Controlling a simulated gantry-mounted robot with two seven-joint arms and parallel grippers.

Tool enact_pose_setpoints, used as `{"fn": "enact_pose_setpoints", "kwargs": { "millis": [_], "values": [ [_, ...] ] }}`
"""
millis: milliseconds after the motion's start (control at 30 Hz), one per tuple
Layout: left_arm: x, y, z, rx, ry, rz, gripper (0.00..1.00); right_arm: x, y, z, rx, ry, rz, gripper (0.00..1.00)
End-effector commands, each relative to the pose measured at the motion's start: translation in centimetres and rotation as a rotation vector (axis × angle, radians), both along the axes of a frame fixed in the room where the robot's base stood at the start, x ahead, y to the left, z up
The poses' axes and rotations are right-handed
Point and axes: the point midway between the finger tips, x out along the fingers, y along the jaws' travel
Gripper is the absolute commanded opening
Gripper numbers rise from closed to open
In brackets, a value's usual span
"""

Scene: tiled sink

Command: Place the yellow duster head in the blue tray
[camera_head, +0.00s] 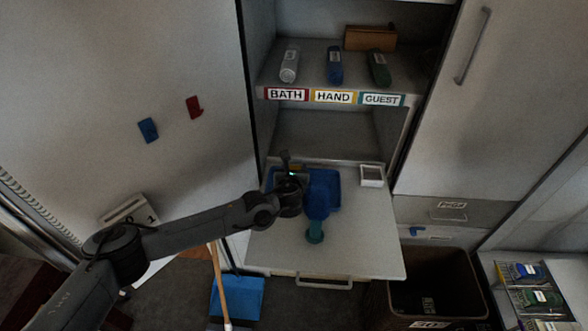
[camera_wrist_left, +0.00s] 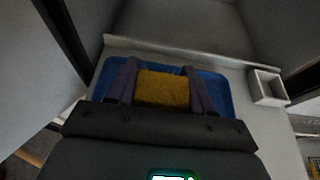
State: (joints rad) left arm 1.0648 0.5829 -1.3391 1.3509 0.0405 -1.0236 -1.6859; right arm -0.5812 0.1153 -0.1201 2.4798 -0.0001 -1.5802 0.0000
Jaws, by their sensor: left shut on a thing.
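The yellow duster head (camera_wrist_left: 163,90) is a fuzzy block between the two fingers of my left gripper (camera_wrist_left: 163,82) in the wrist view. The gripper is shut on it. In the head view, my left gripper (camera_head: 289,172) is over the left part of the blue tray (camera_head: 334,180), and the duster head is mostly hidden. The tray lies on the pull-out shelf; its blue edge shows around the duster head in the wrist view (camera_wrist_left: 222,92). I cannot tell whether the duster head touches the tray. My right gripper is not in view.
A blue object with a teal end (camera_head: 315,233) is at the tray's front. A small white box (camera_head: 371,176) sits right of the tray. The pull-out shelf (camera_head: 365,240) is clear at front right. An open cabinet door (camera_head: 130,90) stands at left.

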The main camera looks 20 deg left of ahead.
Motion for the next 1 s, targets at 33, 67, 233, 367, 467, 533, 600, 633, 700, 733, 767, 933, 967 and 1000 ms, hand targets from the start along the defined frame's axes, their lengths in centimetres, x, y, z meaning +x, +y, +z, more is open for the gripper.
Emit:
{"fn": "enact_pose_setpoints", "kwargs": {
  "millis": [33, 67, 233, 367, 467, 533, 600, 633, 700, 733, 767, 933, 967, 1000],
  "values": [
    [0.0, 0.0, 0.0, 0.000, 0.000, 0.000, 0.21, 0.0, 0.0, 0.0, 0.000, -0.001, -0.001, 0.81],
    [0.0, 0.0, 0.0, 0.000, 0.000, 0.000, 0.21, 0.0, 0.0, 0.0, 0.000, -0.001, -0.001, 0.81],
    [0.0, 0.0, -0.3, 0.000, 0.000, 0.000, 0.21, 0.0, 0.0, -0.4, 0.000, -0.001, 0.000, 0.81],
    [0.0, 0.0, -0.3, 0.000, 0.000, 0.001, 0.65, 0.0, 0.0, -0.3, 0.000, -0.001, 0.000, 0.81],
    [0.0, 0.0, -0.3, 0.000, 0.000, 0.001, 0.77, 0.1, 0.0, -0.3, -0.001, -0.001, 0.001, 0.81],
    [0.0, 0.0, -0.3, 0.000, 0.000, 0.001, 0.77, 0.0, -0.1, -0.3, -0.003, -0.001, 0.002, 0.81],
    [0.0, 0.0, -0.3, 0.000, 0.000, 0.001, 0.77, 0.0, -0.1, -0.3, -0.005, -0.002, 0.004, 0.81],
    [0.0, 0.0, -0.3, 0.000, 0.000, 0.001, 0.77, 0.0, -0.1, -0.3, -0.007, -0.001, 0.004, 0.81],
    [0.0, 0.0, -0.2, 0.000, 0.000, 0.001, 0.77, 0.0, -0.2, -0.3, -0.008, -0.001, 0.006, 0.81],
    [0.0, 0.0, -0.2, 0.000, 0.000, 0.001, 0.77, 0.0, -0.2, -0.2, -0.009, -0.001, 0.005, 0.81],
    [0.0, 0.0, -0.1, 0.000, 0.000, 0.001, 0.77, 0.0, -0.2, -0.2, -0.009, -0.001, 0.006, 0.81],
    [-0.8, -0.2, 0.7, 0.001, -0.001, 0.000, 0.77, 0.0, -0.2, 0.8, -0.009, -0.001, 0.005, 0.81],
    [-1.1, -0.3, 1.0, 0.001, -0.001, 0.000, 0.77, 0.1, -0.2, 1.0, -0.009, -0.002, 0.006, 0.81],
    [-1.6, -0.4, 1.2, 0.002, -0.001, -0.002, 0.77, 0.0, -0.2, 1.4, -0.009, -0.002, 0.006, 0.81]
  ]
}}
